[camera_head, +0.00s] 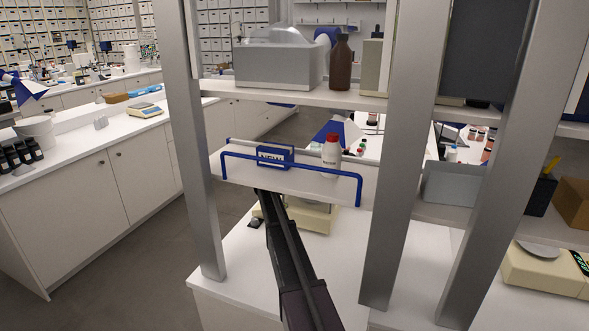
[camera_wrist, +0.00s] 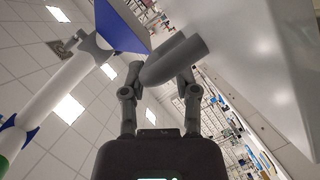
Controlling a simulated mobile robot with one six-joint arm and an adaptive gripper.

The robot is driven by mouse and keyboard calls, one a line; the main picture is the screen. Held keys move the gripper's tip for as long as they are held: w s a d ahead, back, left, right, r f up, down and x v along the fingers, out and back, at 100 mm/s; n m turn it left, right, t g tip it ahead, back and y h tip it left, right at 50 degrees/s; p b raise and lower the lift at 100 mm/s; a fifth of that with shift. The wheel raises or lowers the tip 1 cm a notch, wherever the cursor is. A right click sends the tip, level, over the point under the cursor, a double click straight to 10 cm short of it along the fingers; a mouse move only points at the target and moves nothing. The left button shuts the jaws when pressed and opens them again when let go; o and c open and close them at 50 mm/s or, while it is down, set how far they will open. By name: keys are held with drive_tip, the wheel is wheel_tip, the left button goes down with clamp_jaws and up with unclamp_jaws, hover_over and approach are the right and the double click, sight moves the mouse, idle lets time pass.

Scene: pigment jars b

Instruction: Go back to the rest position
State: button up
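In the wrist view my gripper (camera_wrist: 161,76) has its two fingers apart. A grey rounded tube (camera_wrist: 174,60) crosses the picture at the fingertips. I cannot tell what it is or whether it touches them; I see no clear grip on it. In the head view my dark arm reaches away from me toward the shelf with the blue rail (camera_head: 290,167). The gripper itself is hidden there. A white bottle with a red cap (camera_head: 331,155) and a blue-framed item (camera_head: 275,156) stand on that shelf.
Grey uprights (camera_head: 398,150) flank the arm. An upper shelf (camera_head: 300,97) carries a grey apparatus (camera_head: 278,62) and a brown bottle (camera_head: 341,62). A cream balance (camera_head: 312,217) stands below. In the wrist view, a white surface (camera_wrist: 255,65) is at right and a blue-and-white jointed arm (camera_wrist: 60,88) at left.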

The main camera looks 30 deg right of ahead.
drive_tip(key=shift+s+d+f, duration=0.1)
drive_tip(key=shift+d, duration=0.3)
drive_tip(key=s+a+f+n+g+y, duration=0.1)
drive_tip(key=s+a+f+y, duration=0.3)
drive_tip(key=s+a, duration=1)
drive_tip(key=s+a+f+n+g+y, duration=0.1)
drive_tip(key=s+a+f+y, duration=0.4)
drive_tip(key=s+a, duration=1)
drive_tip(key=s+a+f+g+y, duration=0.2)
drive_tip(key=s+a+f+y, duration=0.3)
drive_tip(key=s+a, duration=0.9)
drive_tip(key=shift+s+a+f+n+g+y, duration=0.25)
drive_tip(key=shift+a+n+g+y, duration=0.15)
drive_tip(key=shift+a, duration=0.45)
drive_tip(key=shift+d, duration=0.1)
